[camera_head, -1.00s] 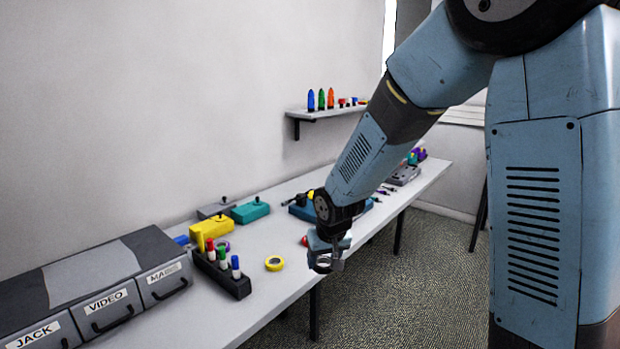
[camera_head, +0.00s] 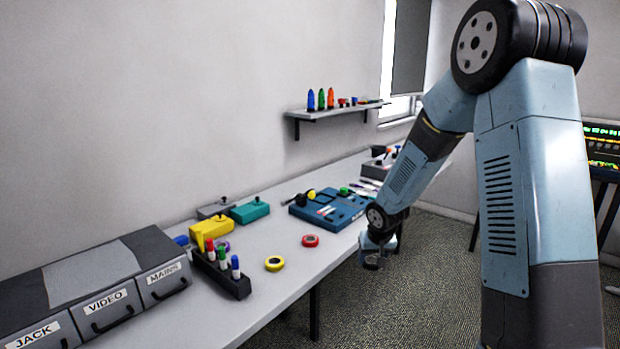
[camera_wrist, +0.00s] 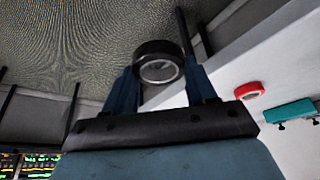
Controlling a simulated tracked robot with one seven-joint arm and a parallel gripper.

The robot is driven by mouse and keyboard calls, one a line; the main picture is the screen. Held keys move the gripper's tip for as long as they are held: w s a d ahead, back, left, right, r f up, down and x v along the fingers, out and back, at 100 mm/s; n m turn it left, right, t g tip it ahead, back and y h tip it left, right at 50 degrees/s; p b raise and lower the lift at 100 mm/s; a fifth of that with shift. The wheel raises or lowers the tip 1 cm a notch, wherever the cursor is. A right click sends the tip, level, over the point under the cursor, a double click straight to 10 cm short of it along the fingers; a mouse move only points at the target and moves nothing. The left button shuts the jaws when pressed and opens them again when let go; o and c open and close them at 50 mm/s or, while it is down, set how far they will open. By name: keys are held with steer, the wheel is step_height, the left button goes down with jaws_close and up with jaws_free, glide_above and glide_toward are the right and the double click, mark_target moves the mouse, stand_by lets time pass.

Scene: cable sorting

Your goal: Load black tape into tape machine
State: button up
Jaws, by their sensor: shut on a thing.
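My gripper (camera_head: 374,263) is just off the table's front edge, right of the loose tapes in the head view. In the wrist view, my gripper (camera_wrist: 162,80) is shut on a black tape roll (camera_wrist: 152,47), held between the blue fingers with its ring facing the camera. In the head view the roll is small and dark at the gripper's end. I cannot tell for sure which item is the tape machine. A blue tray-like unit (camera_head: 352,211) with dark and yellow parts lies on the table behind and left of my gripper.
Left are a marker rack (camera_head: 228,283), a yellow box (camera_head: 209,231), a teal box (camera_head: 250,211) and grey drawers (camera_head: 110,308). A shelf (camera_head: 340,113) hangs above.

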steer(key=w+d+f, duration=0.2)
steer(key=d, duration=0.3)
step_height(320, 180, down, 13)
steer(key=s, duration=0.3)
steer(key=shift+d+m, duration=0.2)
steer(key=shift+m, duration=0.2)
